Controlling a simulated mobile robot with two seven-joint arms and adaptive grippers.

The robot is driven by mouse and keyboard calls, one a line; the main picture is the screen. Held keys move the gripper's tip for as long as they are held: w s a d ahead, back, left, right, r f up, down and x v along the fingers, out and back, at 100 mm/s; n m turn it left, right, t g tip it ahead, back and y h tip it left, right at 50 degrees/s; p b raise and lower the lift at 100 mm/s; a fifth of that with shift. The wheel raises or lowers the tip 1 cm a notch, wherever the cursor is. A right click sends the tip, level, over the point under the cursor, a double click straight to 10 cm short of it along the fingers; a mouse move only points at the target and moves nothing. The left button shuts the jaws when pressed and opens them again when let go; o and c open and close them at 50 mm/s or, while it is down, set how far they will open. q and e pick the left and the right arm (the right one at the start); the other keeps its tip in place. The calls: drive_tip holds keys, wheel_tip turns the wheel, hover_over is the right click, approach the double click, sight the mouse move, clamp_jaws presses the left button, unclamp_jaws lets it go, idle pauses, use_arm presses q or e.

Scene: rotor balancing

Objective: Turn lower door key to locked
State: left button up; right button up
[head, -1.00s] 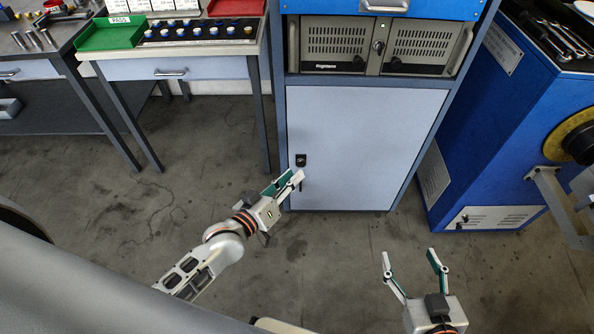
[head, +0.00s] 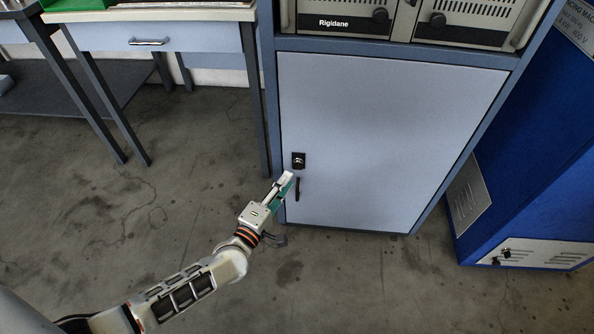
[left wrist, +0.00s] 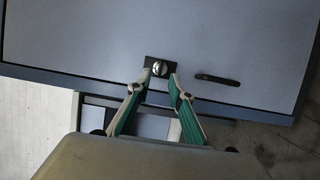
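The lower door (head: 390,130) is a flat pale blue-grey panel and looks closed in the cabinet frame. Its key lock, a small black plate with a silver key or knob (head: 298,161), is near the door's left edge; it also shows in the left wrist view (left wrist: 160,68). A dark handle (head: 297,189) is just below it. My left gripper (head: 287,180) is just below and left of the lock. In the left wrist view its green-padded fingers (left wrist: 160,78) are apart, their tips near either side of the lock with nothing gripped. The right gripper is out of view.
A blue machine (head: 520,150) stands to the right. A workbench (head: 200,38) with a drawer is at the left. The concrete floor before the door is clear.

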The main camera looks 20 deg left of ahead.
sight(296, 169)
use_arm(q)
drive_tip(key=w, duration=0.3)
drive_tip(key=w+b, duration=0.1)
drive_tip(key=shift+w+d+f, duration=0.2)
drive_tip(key=shift+w+d, duration=0.1)
drive_tip(key=shift+w, duration=0.1)
drive_tip(key=shift+w+r, duration=0.15)
drive_tip(key=shift+w, duration=0.35)
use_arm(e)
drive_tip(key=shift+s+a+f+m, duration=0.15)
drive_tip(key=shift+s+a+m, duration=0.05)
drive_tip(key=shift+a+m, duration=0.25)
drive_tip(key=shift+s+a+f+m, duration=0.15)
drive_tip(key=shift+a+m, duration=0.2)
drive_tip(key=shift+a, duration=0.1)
use_arm(q)
clamp_jaws()
